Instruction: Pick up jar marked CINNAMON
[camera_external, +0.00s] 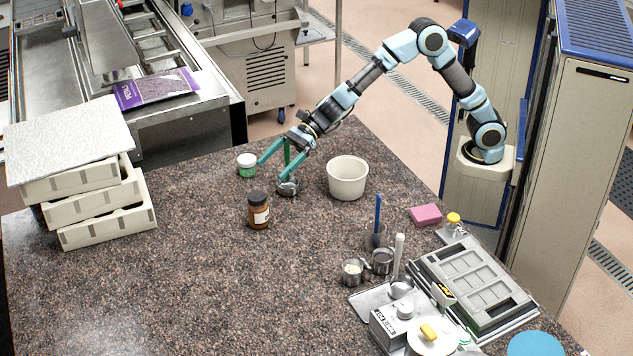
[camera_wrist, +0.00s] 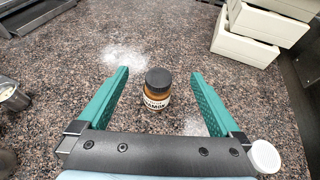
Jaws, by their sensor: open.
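The cinnamon jar is a brown jar with a black lid (camera_external: 258,211), standing upright on the speckled countertop. In the wrist view the jar (camera_wrist: 157,84) shows between and below my fingers, its pale label partly readable as "NAMON". My gripper (camera_external: 271,172) has green fingers spread apart, pointing down toward the counter behind the jar in the external view. In the wrist view my gripper (camera_wrist: 160,73) is open and empty, with a finger on each side of the jar and no visible contact.
A white bowl (camera_external: 347,178) stands to the right. Stacked cream trays (camera_external: 108,222) are at the left. The counter in front of the cinnamon jar is clear.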

